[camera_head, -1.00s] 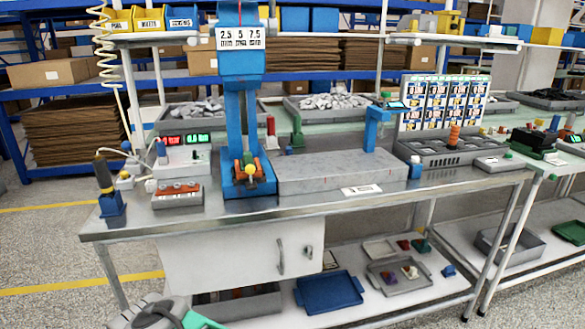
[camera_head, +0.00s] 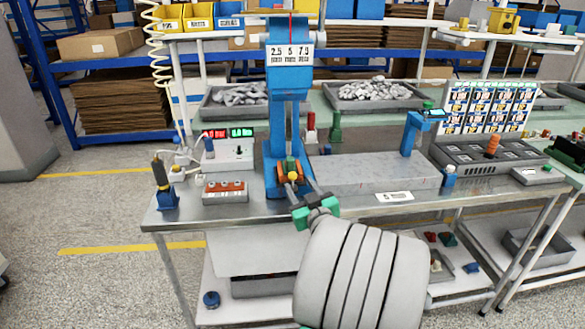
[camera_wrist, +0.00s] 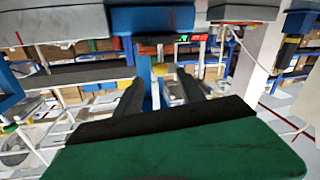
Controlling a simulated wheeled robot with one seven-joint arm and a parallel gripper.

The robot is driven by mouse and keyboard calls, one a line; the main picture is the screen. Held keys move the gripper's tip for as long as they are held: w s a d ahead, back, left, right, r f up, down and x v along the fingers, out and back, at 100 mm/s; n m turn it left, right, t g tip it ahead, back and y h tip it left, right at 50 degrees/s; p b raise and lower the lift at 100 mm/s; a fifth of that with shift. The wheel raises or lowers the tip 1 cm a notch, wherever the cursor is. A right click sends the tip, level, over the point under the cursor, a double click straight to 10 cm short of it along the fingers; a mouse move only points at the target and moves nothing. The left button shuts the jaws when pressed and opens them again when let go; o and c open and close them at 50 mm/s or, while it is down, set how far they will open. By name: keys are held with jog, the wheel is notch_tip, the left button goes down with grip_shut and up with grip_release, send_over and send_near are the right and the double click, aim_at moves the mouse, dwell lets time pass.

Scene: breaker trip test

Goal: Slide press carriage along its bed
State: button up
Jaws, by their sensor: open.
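The blue press (camera_head: 289,115) is upright on the bench, at the left end of the long grey bed (camera_head: 380,172). At its foot are orange parts and a yellow knob (camera_head: 292,176). My gripper (camera_head: 300,184) is open at the front of the foot, close to the knob. In the wrist view a yellow knob (camera_wrist: 160,70) shows between the ends of the two dark fingers (camera_wrist: 161,82). I cannot tell whether they touch it. My arm hides part of the bench front.
A blue post (camera_head: 416,130) stands over the bed's right part. A meter box with lit displays (camera_head: 228,150) and a small terminal box (camera_head: 224,190) stand left of the press. Grey bins of parts (camera_head: 375,97) are behind. The bed's top looks clear.

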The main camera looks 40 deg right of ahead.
aim_at(294, 178)
jog(key=p+x, duration=0.1)
jog(key=x, duration=0.5)
jog(key=shift+w, duration=0.3)
jog(key=shift+c, duration=0.3)
grip_shut()
dwell(0.6)
